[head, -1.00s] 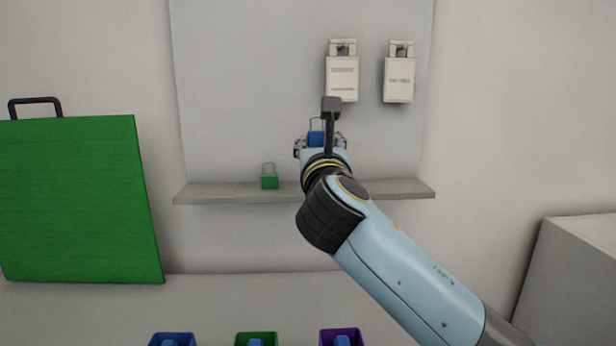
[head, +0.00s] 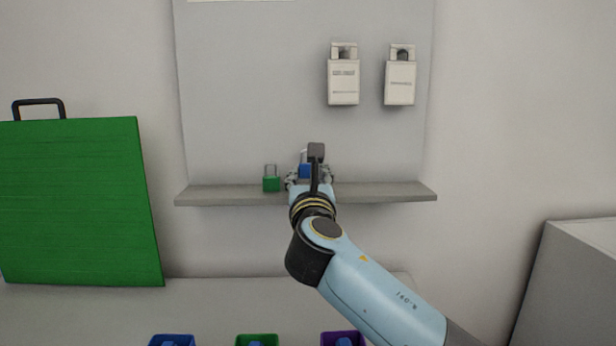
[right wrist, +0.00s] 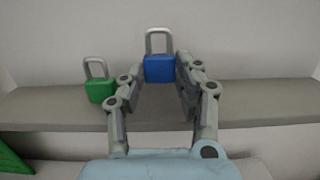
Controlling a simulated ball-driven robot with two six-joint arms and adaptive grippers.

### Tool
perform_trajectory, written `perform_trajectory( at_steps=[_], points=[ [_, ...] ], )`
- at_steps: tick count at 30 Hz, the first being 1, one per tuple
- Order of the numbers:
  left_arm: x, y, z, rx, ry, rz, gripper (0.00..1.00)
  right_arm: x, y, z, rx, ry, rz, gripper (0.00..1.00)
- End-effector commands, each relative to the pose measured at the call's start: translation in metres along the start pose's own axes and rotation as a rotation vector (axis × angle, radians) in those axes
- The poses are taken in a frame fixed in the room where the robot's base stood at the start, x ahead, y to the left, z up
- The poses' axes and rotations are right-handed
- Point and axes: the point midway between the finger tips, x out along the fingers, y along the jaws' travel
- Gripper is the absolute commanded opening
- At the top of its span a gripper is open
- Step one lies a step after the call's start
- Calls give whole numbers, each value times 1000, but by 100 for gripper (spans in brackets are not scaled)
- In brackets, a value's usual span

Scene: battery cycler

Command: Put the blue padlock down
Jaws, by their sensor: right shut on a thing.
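The blue padlock (head: 305,171) is upright with its shackle on top, at the wall shelf (head: 385,193). In the right wrist view the blue padlock (right wrist: 159,69) sits between the fingertips of my right gripper (right wrist: 160,72). My right gripper (head: 309,176) is shut on it; in the head view the arm hides much of the grip. I cannot tell whether the padlock's base touches the shelf. A green padlock (head: 271,184) stands on the shelf just to the left, also seen in the right wrist view (right wrist: 100,90). My left gripper is not in view.
Two white boxes (head: 343,82) (head: 400,82) hang on the panel above the shelf. A large green board (head: 75,200) with a black handle stands at left. Blue, green and purple bins (head: 257,340) line the bottom edge. The shelf's right part is clear.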

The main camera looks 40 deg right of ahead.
Motion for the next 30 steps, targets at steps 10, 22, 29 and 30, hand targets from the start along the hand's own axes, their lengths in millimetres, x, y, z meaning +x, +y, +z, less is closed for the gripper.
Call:
perform_trajectory(
  at_steps=[10,22,29,30],
  points=[
    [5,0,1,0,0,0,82,-1,0,-8,-1,0,0,0],
    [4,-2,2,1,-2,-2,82,-1,0,-8,-1,0,0,56],
    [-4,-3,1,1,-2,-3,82,-1,0,7,1,-1,0,56],
    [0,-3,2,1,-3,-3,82,-11,0,2,1,3,1,56]
  ],
)
